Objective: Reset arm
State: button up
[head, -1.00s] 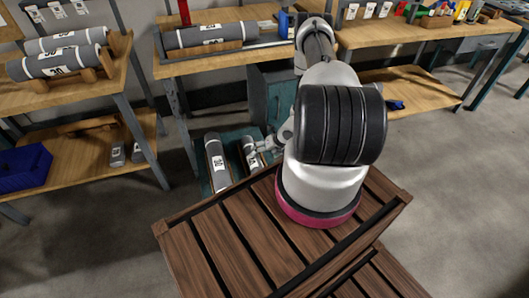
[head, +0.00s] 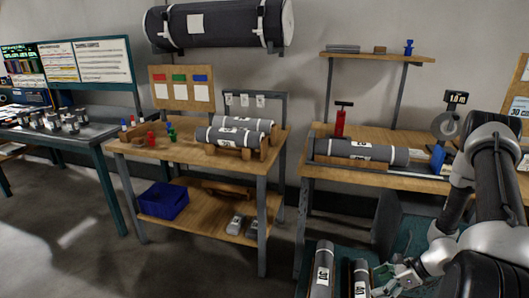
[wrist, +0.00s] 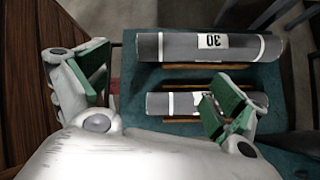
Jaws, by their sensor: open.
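My gripper (head: 402,281) is at the lower right of the head view, beside the grey roll labelled 40 (head: 361,281). In the wrist view my gripper (wrist: 163,90) has its two green-padded fingers spread wide with nothing held between them. A grey roll labelled 30 (head: 321,272) lies left of the other one; in the wrist view it is the upper roll (wrist: 190,47). The lower roll (wrist: 173,104) passes partly behind the right finger, which hides its label. Both rolls lie on a teal tray (wrist: 130,75) with wooden strips.
A workbench (head: 430,135) on the right holds a grey roll (head: 360,151) and a red tool (head: 340,120). A wooden table (head: 185,152) carries more rolls (head: 228,137), with a blue bin (head: 163,201) on its lower shelf. Open floor (head: 90,245) lies at the lower left.

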jog(key=s+r+n+h, duration=0.2)
jog(key=s+r+n, duration=0.3)
jog(key=r, duration=1.2)
jog(key=s+a+r+n+t+h, duration=0.1)
jog(key=s+r+n+h, duration=0.2)
jog(key=r+n, duration=0.8)
jog(key=s+a+r+n+t+h, duration=0.1)
jog(key=s+r+n+h, duration=0.2)
jog(key=r, duration=2)
jog(key=s+n, duration=0.5)
jog(key=shift+a+r+n, duration=0.2)
jog(key=shift+r+n, duration=0.1)
jog(key=shift+r, duration=0.05)
jog(key=shift+s, duration=0.1)
